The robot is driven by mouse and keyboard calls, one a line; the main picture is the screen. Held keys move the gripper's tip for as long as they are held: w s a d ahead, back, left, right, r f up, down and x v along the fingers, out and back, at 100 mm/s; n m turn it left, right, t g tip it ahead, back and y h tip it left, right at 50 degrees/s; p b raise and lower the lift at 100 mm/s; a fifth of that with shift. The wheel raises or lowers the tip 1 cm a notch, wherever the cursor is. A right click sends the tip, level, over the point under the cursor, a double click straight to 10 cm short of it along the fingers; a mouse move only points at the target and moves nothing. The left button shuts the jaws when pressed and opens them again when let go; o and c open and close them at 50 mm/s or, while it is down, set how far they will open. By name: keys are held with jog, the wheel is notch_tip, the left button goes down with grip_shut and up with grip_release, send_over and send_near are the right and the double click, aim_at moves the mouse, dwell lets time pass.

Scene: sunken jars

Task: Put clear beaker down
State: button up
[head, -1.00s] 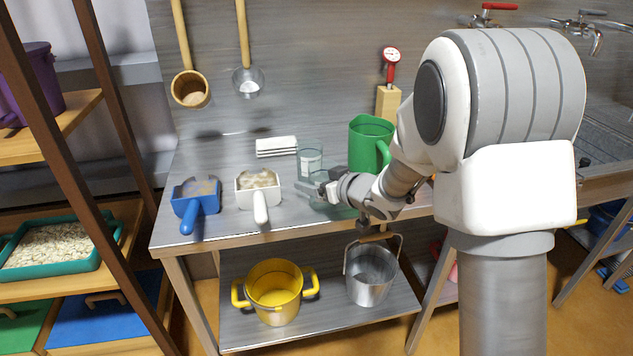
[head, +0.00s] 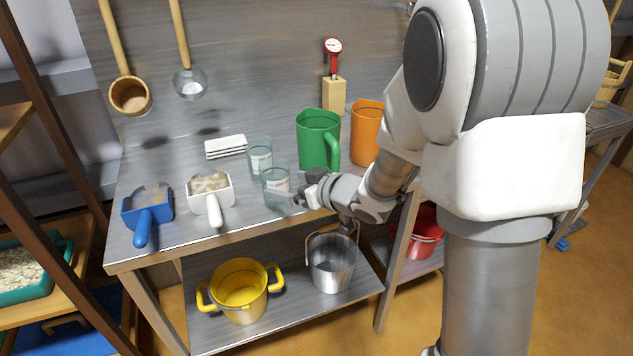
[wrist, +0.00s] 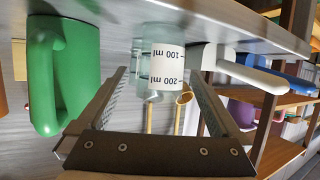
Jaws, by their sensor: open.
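A clear beaker (head: 276,179) stands upright on the grey metal worktop (head: 240,225), near the front. In the wrist view the picture is upside down, and the beaker (wrist: 166,60) with its white 100 ml and 200 ml scale is beyond and between the fingertips. My gripper (head: 283,196) is open at the beaker's front right side; in the wrist view the gap between its fingers (wrist: 157,80) is wide. I cannot tell whether a finger touches the glass. A second clear beaker (head: 259,154) stands just behind and to the left.
A green jug (head: 317,140) and an orange jug (head: 366,132) stand right of the beakers. A white scoop (head: 209,197), a blue scoop (head: 146,209) and a white stack (head: 225,146) are to the left. A yellow pot (head: 238,290) and metal bucket (head: 332,263) sit on the shelf below.

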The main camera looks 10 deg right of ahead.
jog(key=s+d+r+m+h+p, duration=0.1)
jog(key=s+d+r+m+h, duration=0.2)
jog(key=s+d+r+h, duration=0.4)
jog(key=s+d+r+m+h+p, duration=0.1)
jog(key=s+d+r+m+h, duration=0.2)
jog(key=d, duration=0.6)
jog(key=s+a+r+g, duration=0.1)
jog(key=s+g, duration=0.1)
jog(key=s, duration=0.7)
jog(key=s+a+r+m+g+y, duration=0.1)
jog(key=s+a+g, duration=0.1)
jog(key=s, duration=0.7)
jog(key=shift+s+m+g+y, duration=0.25)
jog(key=shift+m+g+y, duration=0.05)
jog(key=shift+g, duration=0.3)
jog(key=shift+c, duration=0.3)
